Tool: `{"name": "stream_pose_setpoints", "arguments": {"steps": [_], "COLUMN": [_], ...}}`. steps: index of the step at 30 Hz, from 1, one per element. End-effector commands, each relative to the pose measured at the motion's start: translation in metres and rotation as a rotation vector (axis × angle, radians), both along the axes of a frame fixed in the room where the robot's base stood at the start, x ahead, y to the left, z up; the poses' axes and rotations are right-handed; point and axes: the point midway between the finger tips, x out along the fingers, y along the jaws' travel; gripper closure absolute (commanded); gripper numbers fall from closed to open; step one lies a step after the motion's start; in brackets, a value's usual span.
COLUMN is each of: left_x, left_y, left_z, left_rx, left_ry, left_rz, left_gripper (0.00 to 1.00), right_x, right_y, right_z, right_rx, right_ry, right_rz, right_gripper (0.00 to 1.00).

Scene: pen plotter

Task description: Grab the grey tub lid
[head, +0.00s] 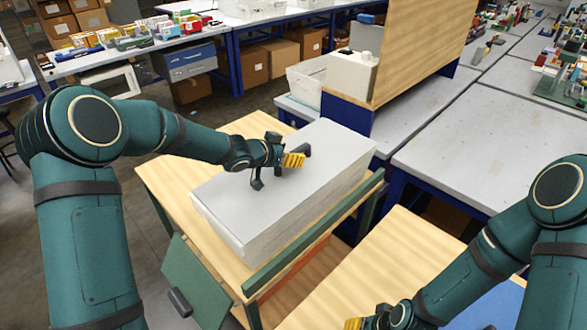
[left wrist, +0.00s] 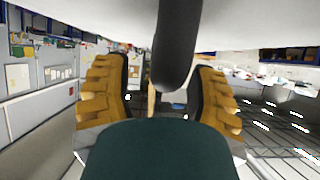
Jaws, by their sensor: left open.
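The grey tub lid (head: 325,150) lies flat on a long white tub (head: 275,235), which stands on a light wooden cart top (head: 160,175). My left gripper (head: 279,166) is over the left-middle part of the lid, low and close to its surface. I cannot tell whether it touches. Its dark fingers are spread and hold nothing. My right gripper (head: 368,322) is at the bottom edge of the head view, mostly cut off, away from the lid.
A green rail (head: 320,235) runs along the cart's right side. A second wooden surface (head: 385,265) lies in front. Behind the tub is a grey workbench (head: 420,90) with a wooden panel (head: 425,40) and a white box (head: 350,78). A blue-legged table with small goods stands farther back.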

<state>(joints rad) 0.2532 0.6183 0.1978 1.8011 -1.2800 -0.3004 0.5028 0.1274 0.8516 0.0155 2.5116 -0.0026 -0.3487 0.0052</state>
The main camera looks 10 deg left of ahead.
Motion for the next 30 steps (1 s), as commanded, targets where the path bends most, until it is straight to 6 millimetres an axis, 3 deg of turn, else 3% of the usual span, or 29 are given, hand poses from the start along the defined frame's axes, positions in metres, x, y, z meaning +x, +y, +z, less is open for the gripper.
{"name": "stream_pose_setpoints", "arguments": {"steps": [11,16,30], "left_x": [0.0086,0.0084,0.0084], "left_y": [-0.0053,-0.0052,-0.0055], "left_z": [-0.0037,-0.0038,-0.0019], "left_rx": [0.000,0.000,-0.001], "left_ry": [-0.001,-0.001,-0.003], "left_rz": [0.001,0.001,0.000], "left_gripper": [0.40,1.00,1.00], "right_x": [0.0012,0.0012,0.0011], "right_y": [-0.0001,-0.0001,-0.0002], "right_z": [-0.0020,-0.0020,-0.0010], "right_rx": [0.000,0.000,0.000], "right_ry": [-0.003,-0.003,-0.003], "right_rz": [-0.001,-0.001,-0.001], "right_gripper": [0.53,0.53,0.53]}}
